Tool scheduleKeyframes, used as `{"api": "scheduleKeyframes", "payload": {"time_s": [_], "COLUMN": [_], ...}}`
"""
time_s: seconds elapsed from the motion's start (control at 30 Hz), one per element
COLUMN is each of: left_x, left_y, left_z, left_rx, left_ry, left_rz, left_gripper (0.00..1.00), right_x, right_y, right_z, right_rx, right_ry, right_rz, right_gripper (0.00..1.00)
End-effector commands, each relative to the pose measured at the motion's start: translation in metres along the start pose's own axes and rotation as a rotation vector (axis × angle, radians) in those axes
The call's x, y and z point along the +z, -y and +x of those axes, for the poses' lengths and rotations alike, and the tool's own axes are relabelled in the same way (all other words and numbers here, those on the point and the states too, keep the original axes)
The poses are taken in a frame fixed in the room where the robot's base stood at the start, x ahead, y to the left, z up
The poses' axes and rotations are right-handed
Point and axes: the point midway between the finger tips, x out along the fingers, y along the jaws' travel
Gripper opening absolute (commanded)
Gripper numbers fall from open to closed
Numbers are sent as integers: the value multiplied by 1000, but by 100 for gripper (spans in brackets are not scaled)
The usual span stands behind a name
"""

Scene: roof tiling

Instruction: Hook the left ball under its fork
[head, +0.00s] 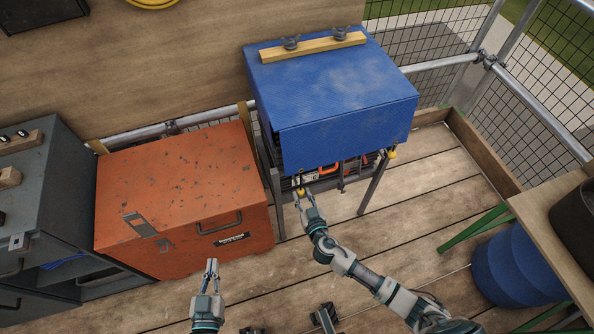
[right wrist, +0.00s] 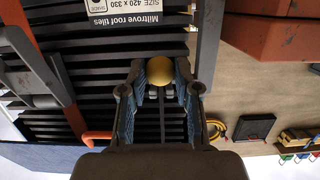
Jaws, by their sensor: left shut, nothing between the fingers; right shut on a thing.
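The left ball (head: 300,191) is small and yellow and hangs at the front-left lower edge of the blue cover (head: 345,120). My right gripper (head: 309,197) is shut on it. In the right wrist view the ball (right wrist: 160,70) sits between the two fingertips, in front of dark stacked roof tiles (right wrist: 95,75). I cannot clearly make out the left fork in either view. A second yellow ball (head: 392,153) shows at the cover's right lower corner. My left gripper (head: 211,268) is shut and empty, over the plank floor in front of the orange chest.
The orange chest (head: 180,190) stands left of the covered stand. A wooden batten (head: 313,46) with two wing fasteners lies on the cover. A stand leg (head: 375,185) is at right. A blue barrel (head: 515,265) and a bench are at far right. Plank floor is clear between.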

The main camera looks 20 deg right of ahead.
Motion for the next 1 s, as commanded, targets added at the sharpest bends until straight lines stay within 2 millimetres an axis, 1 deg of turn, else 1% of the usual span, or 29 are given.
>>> {"api": "scheduleKeyframes", "payload": {"time_s": [0.07,0.53,0.7,1.0], "left_x": [4,14,15,16], "left_y": [0,0,0,0], "left_z": [0,1,1,1], "left_rx": [0,0,0,0], "left_ry": [3,13,14,15], "left_rz": [-1,-3,-3,-3], "left_gripper": [0,0,0,0], "right_x": [3,-2,-4,-3], "right_y": [-1,-1,-1,-1], "right_z": [6,35,38,38], "right_rx": [4,3,3,3], "right_ry": [5,6,5,5], "right_rz": [-1,-1,-1,0], "right_gripper": [12,12,12,12]}}
